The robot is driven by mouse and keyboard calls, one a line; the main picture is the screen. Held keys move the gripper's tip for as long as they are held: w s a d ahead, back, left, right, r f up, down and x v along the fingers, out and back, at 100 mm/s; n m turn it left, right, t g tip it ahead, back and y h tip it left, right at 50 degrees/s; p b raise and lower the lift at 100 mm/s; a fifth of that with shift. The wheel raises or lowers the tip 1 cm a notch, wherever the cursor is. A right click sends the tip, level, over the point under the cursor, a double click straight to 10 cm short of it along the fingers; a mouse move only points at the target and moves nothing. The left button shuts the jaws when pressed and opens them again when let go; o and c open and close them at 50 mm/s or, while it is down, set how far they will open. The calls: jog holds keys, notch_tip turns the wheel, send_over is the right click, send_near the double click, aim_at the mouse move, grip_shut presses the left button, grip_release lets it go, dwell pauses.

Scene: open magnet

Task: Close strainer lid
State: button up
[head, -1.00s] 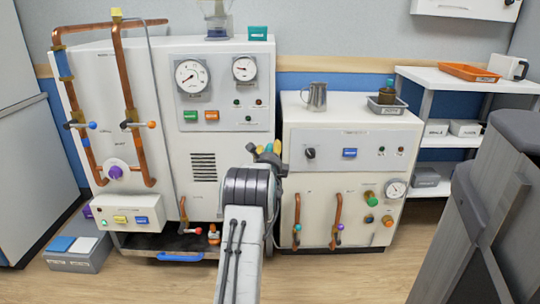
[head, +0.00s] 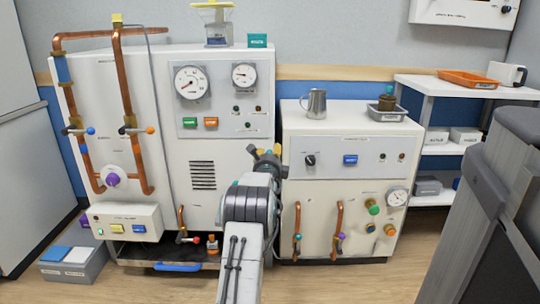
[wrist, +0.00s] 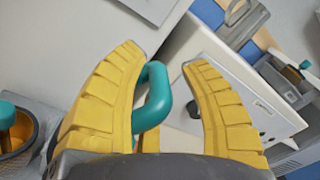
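In the wrist view my gripper (wrist: 165,57) has its two yellow fingers spread wide apart. A curved teal handle (wrist: 155,98) shows in the gap, close to the left finger, which hides part of it. I cannot tell whether the finger touches it. I cannot tell for certain whether this handle belongs to the strainer lid. At the left edge, a round dark-rimmed holder (wrist: 30,147) with a brownish inside has a teal piece (wrist: 6,115) in it, cut off by the frame. In the head view my gripper (head: 266,153) is small, in front of the white machines; no strainer lid is clearly visible there.
A tall white machine (head: 230,115) with gauges and copper pipes stands left, and a lower white cabinet (head: 350,190) with valves stands right. A metal jug (head: 315,103) and a grey tray (head: 388,114) stand on the cabinet. A dark grey structure (head: 490,210) fills the right foreground.

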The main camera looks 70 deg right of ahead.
grip_shut()
jog(key=shift+r, duration=0.15)
dwell(0.4)
jog(key=shift+w+r+n, duration=0.1)
jog(key=shift+w+n, duration=0.15)
jog(key=shift+n, duration=0.05)
